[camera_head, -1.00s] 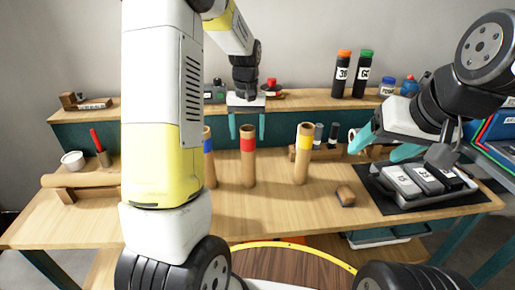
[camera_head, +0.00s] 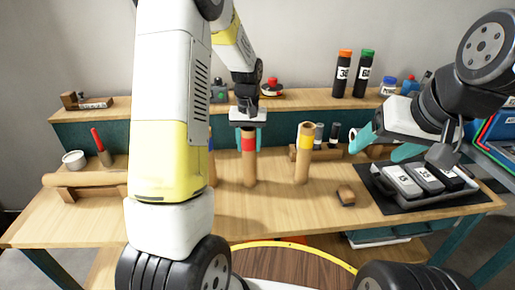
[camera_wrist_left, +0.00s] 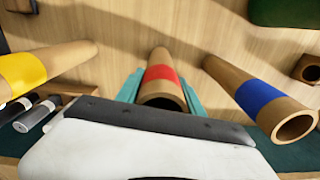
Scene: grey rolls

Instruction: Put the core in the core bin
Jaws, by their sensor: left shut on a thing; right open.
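Three upright cardboard tubes stand on the wooden bench. The red-banded core (camera_head: 249,172) is in the middle, the yellow-banded one (camera_head: 302,168) to its right, and the blue-banded one (camera_head: 211,168) is mostly hidden behind my left arm. My left gripper (camera_head: 248,143) points down and is shut on the top of the red-banded core, with a finger on either side. The left wrist view shows this core (camera_wrist_left: 161,74) between the teal fingers. My right gripper (camera_head: 382,147) is open and empty above the bench's right side. I cannot identify a core bin.
A small brown block (camera_head: 345,195) sits on the bench. A horizontal roll (camera_head: 85,179), a white cup (camera_head: 74,160) and a red-handled tool (camera_head: 99,145) are at left. Dark bottles (camera_head: 344,75) stand on the back shelf.

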